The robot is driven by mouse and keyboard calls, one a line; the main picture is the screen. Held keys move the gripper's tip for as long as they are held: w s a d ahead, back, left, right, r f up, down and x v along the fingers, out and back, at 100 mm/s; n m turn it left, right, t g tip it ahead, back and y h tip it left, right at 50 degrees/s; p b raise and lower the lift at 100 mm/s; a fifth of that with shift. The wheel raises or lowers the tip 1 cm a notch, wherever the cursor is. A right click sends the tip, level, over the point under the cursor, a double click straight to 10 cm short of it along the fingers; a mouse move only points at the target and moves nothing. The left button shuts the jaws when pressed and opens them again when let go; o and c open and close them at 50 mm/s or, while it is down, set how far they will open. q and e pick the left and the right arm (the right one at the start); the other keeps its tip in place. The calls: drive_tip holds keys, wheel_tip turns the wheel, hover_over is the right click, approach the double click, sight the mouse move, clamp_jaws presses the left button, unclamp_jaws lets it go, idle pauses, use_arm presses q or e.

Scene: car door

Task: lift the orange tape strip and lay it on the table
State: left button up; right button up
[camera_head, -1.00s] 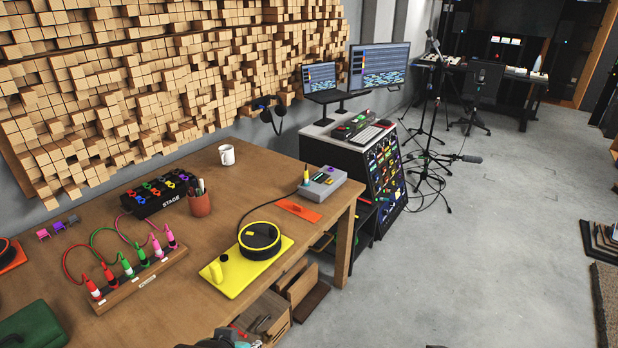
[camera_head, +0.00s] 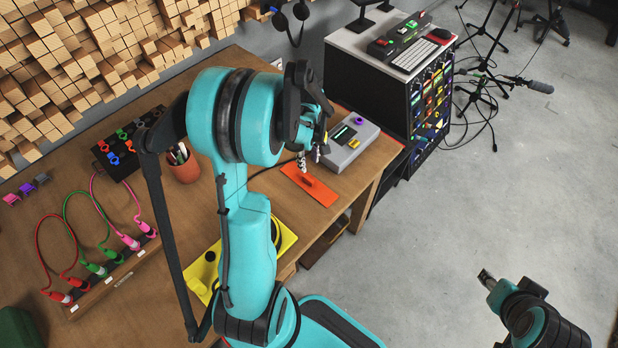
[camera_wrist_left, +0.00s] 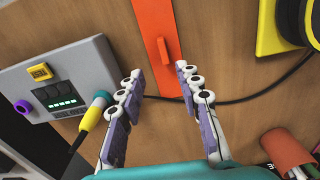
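The orange tape strip (camera_head: 309,185) lies flat near the table's right edge, in front of the grey box. In the left wrist view the strip (camera_wrist_left: 151,28) runs down from the top edge, with a small raised orange tab (camera_wrist_left: 163,50) on it. My left gripper (camera_head: 308,158) is above the strip's far end in the head view. In the left wrist view its fingers (camera_wrist_left: 160,72) are spread, with nothing between them, and the tab shows just beyond the fingertips. My right gripper (camera_head: 487,279) is low at the right, away from the table; its finger opening is unclear.
A grey box (camera_head: 350,142) with a small display stands beside the strip. A black cable (camera_wrist_left: 235,99) with a yellow plug (camera_wrist_left: 97,112) crosses near the left fingers. A yellow board (camera_head: 286,238) is partly hidden by my arm. A pen cup (camera_head: 184,166) stands farther left.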

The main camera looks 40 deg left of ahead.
sight(308, 178)
use_arm(q)
drive_tip(key=shift+a+f, duration=0.25)
drive_tip(key=shift+f, duration=0.15)
drive_tip(key=shift+s+d+f+b, duration=0.15)
drive_tip(key=shift+f+b, duration=0.1)
drive_tip(key=shift+f, duration=0.2)
drive_tip(key=shift+s+a+f+b, duration=0.15)
drive_tip(key=shift+f+b, duration=0.1)
drive_tip(key=shift+f, duration=0.2)
drive_tip(key=shift+w+d+f+b, duration=0.15)
drive_tip(key=shift+f+b, duration=0.2)
drive_tip(key=shift+f, duration=0.45)
drive_tip(key=f, duration=0.1)
drive_tip(key=f+b, duration=0.2)
drive_tip(key=shift+s+d+f, duration=0.2)
drive_tip(key=shift+d+f, duration=0.1)
drive_tip(key=shift+f, duration=0.25)
drive_tip(key=shift+r, duration=0.1)
clamp_jaws()
